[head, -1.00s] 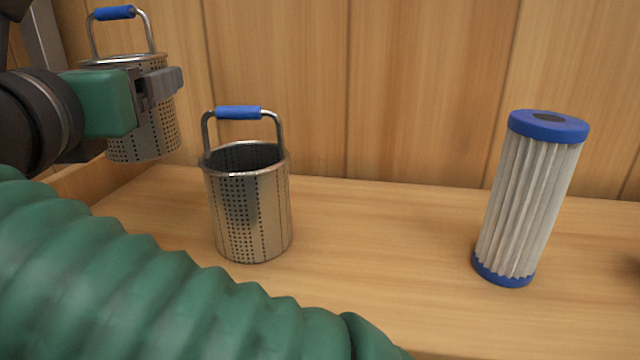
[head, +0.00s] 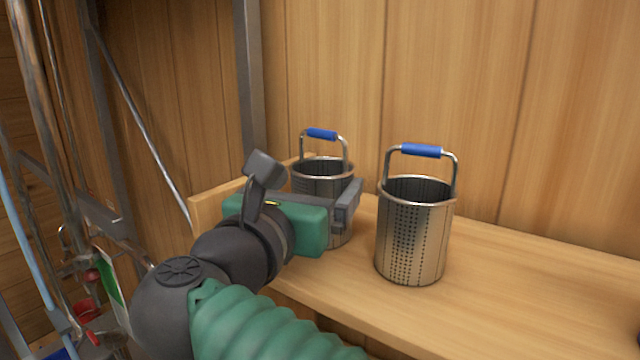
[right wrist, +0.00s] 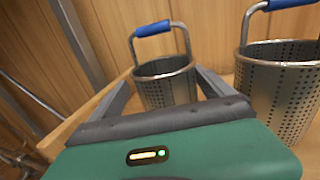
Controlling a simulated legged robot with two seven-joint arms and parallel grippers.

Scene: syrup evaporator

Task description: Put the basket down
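A perforated metal basket (head: 320,178) with a blue-topped handle is upright at the shelf's left end. My right gripper (head: 335,194) is around its upper body. A second, similar basket (head: 412,240) stands on the shelf to the right. My left gripper is out of view.
The wooden shelf (head: 520,290) has free room right of the second basket. A raised wooden end board (head: 215,203) bounds it at the left. A wood-plank wall is behind. Metal posts and pipes (head: 60,130) stand further left.

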